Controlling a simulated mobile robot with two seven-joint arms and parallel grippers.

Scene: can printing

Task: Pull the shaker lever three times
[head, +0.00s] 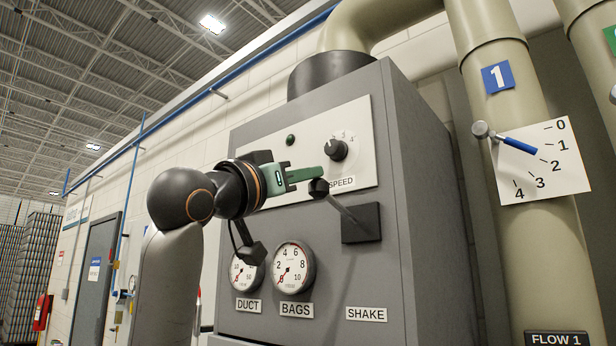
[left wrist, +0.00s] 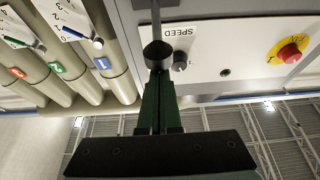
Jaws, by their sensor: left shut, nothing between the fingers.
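The shaker lever is a grey rod with a black knob (head: 319,188), sticking out toward me from a black block (head: 361,223) on the grey cabinet's front. A SHAKE label (head: 366,314) sits below it. The lever is tilted up, its knob just under the SPEED dial. My left gripper (head: 318,174) has green fingers, closed together and empty, with the tips at the top of the knob. In the left wrist view the knob (left wrist: 157,52) lies straight beyond the closed fingertips (left wrist: 157,76); I cannot tell whether they touch. My right gripper is not in view.
A SPEED dial (head: 336,150) is close behind the gripper. DUCT (head: 246,272) and BAGS (head: 293,267) gauges sit below my arm. A red button (left wrist: 289,52) shows in the left wrist view. A pipe with a blue-handled flow lever (head: 518,145) stands to the right.

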